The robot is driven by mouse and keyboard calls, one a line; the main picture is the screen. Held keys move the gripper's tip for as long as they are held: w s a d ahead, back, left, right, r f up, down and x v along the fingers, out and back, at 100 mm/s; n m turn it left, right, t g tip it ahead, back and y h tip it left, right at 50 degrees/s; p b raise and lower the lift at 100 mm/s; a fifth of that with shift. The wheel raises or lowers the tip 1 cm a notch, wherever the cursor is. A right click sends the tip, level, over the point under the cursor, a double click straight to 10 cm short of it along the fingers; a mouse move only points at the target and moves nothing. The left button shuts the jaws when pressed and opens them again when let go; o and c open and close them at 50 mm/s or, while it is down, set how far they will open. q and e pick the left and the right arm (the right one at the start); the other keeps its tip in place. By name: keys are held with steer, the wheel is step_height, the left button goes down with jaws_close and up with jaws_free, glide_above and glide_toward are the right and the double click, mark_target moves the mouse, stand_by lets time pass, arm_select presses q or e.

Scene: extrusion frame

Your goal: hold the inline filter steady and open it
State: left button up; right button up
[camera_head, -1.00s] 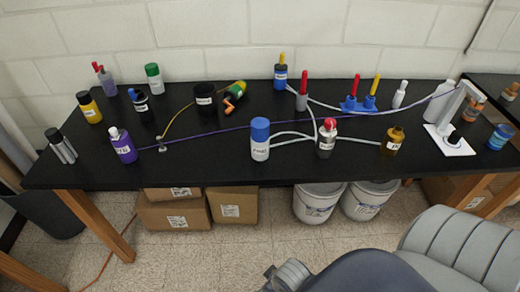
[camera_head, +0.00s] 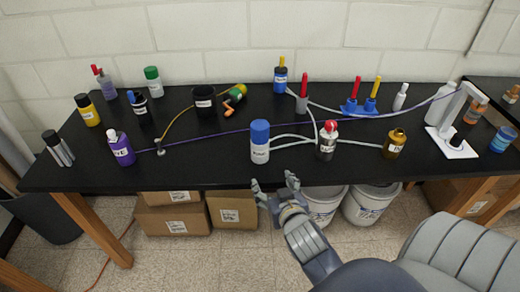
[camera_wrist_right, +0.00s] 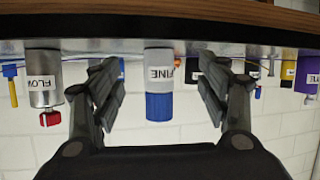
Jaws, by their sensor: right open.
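The inline filter, a white cylinder with a blue cap (camera_head: 260,143), stands upright near the front edge of the black table, with pale tubing at its right side. In the right wrist view it appears upside down, as a cylinder marked FINE (camera_wrist_right: 159,75), between my fingers in the picture but farther away. My right gripper (camera_head: 274,182) is open and empty in front of the table edge, just short of the filter. It also shows in the right wrist view (camera_wrist_right: 158,92) with both fingers spread. My left gripper is not in view.
A red-capped container (camera_head: 327,141) stands right of the filter, joined by pale tubing. A purple bottle (camera_head: 121,149) and a small metal fitting (camera_head: 160,147) are to the left. A purple line (camera_head: 215,134) runs behind the filter.

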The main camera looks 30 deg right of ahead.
mark_target(263, 138)
steer(key=w+d+r+t, duration=0.1)
steer(key=w+r, duration=0.1)
steer(key=w, duration=0.1)
steer(key=w+d+r+t, duration=0.1)
steer(key=w+r+t, duration=0.1)
steer(key=w, duration=0.1)
steer(key=w+d+r+t+p, duration=0.1)
steer(key=w+r, duration=0.1)
steer(key=w, duration=0.1)
steer(key=shift+w+d+r+t+h, duration=0.25)
steer(key=shift+w+r+t+h, duration=0.05)
steer(key=shift+w+r, duration=0.05)
steer(key=shift+w+d+p, duration=0.25)
steer(key=shift+w+p, duration=0.1)
steer(key=shift+w, duration=0.2)
steer(key=shift+f+p+x, duration=0.1)
steer(key=shift+p+x, duration=0.1)
steer(key=shift+x, duration=0.8)
steer(key=shift+f+p+x, duration=0.15)
steer(key=shift+p+x, duration=0.05)
steer(key=shift+x, duration=0.75)
steer(key=shift+d, duration=0.15)
steer(key=c, duration=1.6)
